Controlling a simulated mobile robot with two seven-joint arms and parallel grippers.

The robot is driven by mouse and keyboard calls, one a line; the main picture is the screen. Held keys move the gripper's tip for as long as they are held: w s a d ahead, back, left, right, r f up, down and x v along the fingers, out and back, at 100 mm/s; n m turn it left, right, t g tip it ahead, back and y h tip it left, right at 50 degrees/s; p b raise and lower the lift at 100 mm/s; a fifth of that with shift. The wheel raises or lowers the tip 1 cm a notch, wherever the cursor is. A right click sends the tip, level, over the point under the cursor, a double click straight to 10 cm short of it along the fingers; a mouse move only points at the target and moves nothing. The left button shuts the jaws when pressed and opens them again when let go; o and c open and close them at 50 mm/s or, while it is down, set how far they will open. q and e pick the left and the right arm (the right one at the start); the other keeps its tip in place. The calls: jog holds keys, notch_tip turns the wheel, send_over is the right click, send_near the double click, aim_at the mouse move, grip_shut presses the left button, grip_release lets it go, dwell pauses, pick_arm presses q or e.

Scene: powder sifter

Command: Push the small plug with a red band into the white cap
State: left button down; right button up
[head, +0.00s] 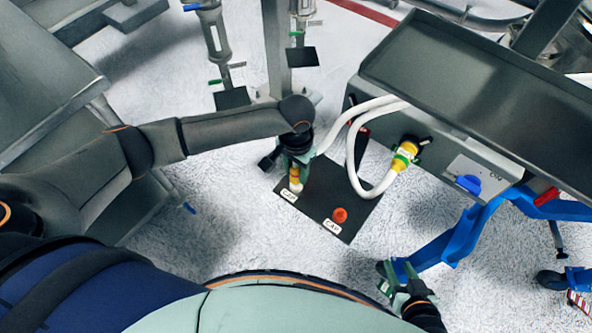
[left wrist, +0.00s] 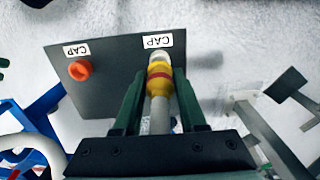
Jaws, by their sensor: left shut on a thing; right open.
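My left gripper (head: 297,162) is shut on the small yellow plug with a red band, seen in the left wrist view (left wrist: 160,80) between the fingers (left wrist: 158,100). A white cable runs back from it. The plug points at the white cap (left wrist: 160,57) on the black plate, beside a CAP label. Its front end appears to be at the cap; how deep it sits I cannot tell. In the head view, the plug (head: 295,179) is partly hidden by the gripper.
An orange-red cap (head: 339,215) with its own CAP label sits on the same black plate (head: 318,190). A larger yellow plug with a green band (head: 404,155) is at the grey box, its white hose looping beside the plate. Blue legs (head: 445,245) stand at right.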

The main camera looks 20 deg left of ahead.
pick_arm(q)
jog(key=shift+f, duration=0.45)
jog(key=shift+p, duration=0.35)
jog(key=shift+p, duration=0.3)
dwell(0.3)
jog(key=shift+p, duration=0.5)
dwell(0.3)
jog(key=shift+p, duration=0.45)
jog(key=shift+f+b, duration=0.5)
jog(key=shift+f, duration=0.4)
